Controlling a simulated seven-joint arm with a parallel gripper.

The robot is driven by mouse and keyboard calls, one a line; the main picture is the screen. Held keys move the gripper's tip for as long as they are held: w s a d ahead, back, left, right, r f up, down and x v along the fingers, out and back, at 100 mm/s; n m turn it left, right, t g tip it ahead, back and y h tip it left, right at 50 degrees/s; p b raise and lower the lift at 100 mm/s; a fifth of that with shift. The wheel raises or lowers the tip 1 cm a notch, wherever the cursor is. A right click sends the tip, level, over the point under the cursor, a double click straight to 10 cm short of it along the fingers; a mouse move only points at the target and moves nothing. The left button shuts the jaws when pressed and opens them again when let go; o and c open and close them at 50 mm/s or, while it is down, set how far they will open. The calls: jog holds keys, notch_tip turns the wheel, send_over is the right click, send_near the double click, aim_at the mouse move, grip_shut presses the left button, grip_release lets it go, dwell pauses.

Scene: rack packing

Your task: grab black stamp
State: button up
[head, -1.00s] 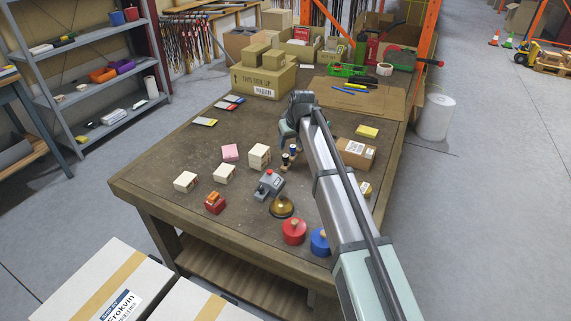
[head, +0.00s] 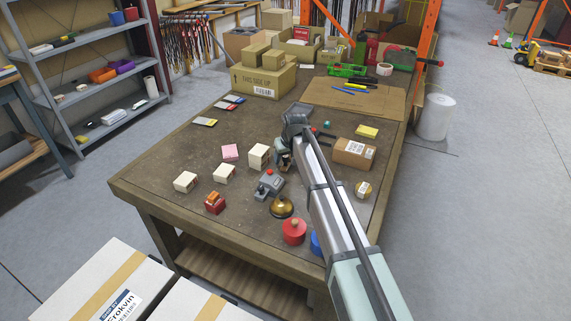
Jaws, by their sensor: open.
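My gripper (head: 284,155) is over the middle of the worktable, low and pointing down. Its jaws are open, though the fingers are small and hard to make out. Small dark-topped stamp-like pieces (head: 286,165) stand right at the fingertips, just right of a white box. The gripper and my arm partly cover them. I cannot tell for certain which one is the black stamp, or whether a finger touches it.
The white box (head: 259,156) stands close left of the gripper. A grey device (head: 268,185) and a brass bell (head: 281,207) are in front. A brown carton (head: 354,153) is right of my arm.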

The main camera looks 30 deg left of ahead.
jog(key=shift+f, duration=0.1)
jog(key=shift+c, duration=0.2)
grip_shut()
dwell(0.4)
